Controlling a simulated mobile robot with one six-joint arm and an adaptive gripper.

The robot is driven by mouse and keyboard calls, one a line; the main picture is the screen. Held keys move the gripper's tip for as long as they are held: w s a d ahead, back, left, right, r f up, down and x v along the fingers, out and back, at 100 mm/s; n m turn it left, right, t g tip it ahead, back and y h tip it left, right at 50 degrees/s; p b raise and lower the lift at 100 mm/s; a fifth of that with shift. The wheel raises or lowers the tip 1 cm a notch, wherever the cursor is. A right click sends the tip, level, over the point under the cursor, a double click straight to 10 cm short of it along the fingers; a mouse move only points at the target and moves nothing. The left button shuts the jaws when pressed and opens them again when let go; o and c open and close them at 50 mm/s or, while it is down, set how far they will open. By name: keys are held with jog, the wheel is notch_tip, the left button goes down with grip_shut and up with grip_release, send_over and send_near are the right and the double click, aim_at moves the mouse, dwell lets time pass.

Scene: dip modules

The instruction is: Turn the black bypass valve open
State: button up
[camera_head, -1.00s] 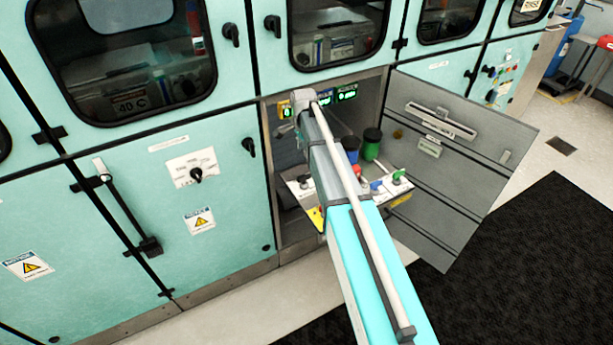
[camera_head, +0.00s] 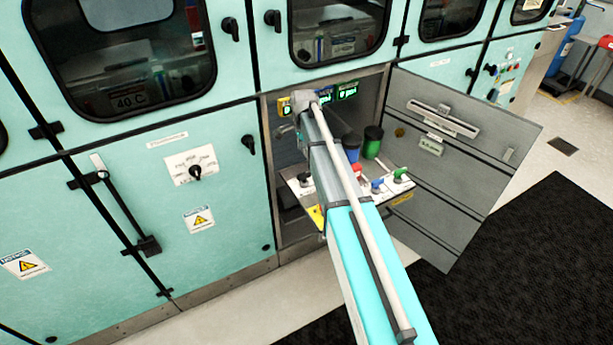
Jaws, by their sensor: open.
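Inside the open cabinet bay, a pale valve panel (camera_head: 403,186) carries small coloured handles: red (camera_head: 358,170), blue (camera_head: 377,185) and green (camera_head: 400,173). A small dark handle (camera_head: 304,180) shows on the panel's left part, left of my arm. It may be the black bypass valve, but it is too small to read its position. My arm reaches from the bottom of the view into the bay and covers the panel's middle. My gripper is hidden behind the arm, so its fingers and any contact with a handle cannot be seen.
A grey cabinet door (camera_head: 462,150) stands open at the right of the bay. Blue-lidded (camera_head: 351,146) and green-lidded (camera_head: 372,142) dark containers stand behind the panel. Lit displays (camera_head: 346,90) hang at the bay's top. A black mat (camera_head: 530,260) covers the floor at right.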

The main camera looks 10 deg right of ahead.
aim_at(304, 173)
jog(key=shift+f+b, duration=5.65)
jog(key=shift+f, duration=0.3)
grip_shut()
jog(key=shift+d, duration=0.25)
jog(key=shift+a, duration=0.2)
